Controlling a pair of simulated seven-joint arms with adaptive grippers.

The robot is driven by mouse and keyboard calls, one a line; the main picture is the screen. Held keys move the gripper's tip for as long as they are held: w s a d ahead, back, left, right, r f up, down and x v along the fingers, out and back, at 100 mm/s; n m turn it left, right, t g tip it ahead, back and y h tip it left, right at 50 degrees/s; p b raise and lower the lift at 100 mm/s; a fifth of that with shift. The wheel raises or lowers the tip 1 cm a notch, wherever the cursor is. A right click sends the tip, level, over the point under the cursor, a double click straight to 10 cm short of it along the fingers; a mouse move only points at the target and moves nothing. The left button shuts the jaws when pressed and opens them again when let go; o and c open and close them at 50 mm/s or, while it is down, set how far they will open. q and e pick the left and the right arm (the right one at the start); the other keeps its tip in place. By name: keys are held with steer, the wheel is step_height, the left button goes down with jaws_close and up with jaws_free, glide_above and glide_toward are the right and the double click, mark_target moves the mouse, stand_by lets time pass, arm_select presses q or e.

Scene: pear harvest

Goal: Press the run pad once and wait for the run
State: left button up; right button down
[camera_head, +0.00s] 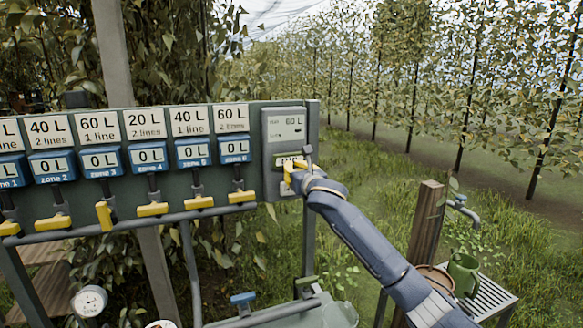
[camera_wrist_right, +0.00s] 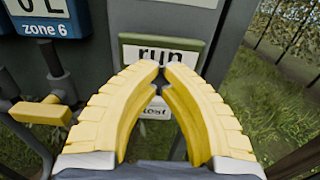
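The run pad (camera_wrist_right: 152,52), a pale plate lettered "run" in a green frame, is on the grey control box (camera_head: 285,125) at the panel's right end. In the head view the pad (camera_head: 286,159) is partly covered by my right gripper (camera_head: 291,168). In the right wrist view the yellow fingers (camera_wrist_right: 161,69) are closed tip to tip with nothing between them, over the pad's lower part. I cannot tell whether they touch it. The visible zone displays, such as zone 6 (camera_head: 235,147), read 0 L. My left gripper is out of view.
Yellow valve handles line the pipe below the displays; the zone 3 handle (camera_head: 104,216) is turned differently from its neighbours. A wooden post (camera_head: 424,225) with a tap (camera_head: 461,208) and a green jug (camera_head: 463,274) stand at right. A gauge (camera_head: 90,301) is at lower left.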

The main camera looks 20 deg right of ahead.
steer(key=shift+w+a, duration=0.1)
steer(key=shift+w, duration=1)
steer(key=shift+w, duration=0.1)
steer(key=shift+w+r, duration=0.1)
steer(key=shift+w, duration=0.9)
steer(key=s, duration=1.4)
steer(key=shift+d, duration=0.4)
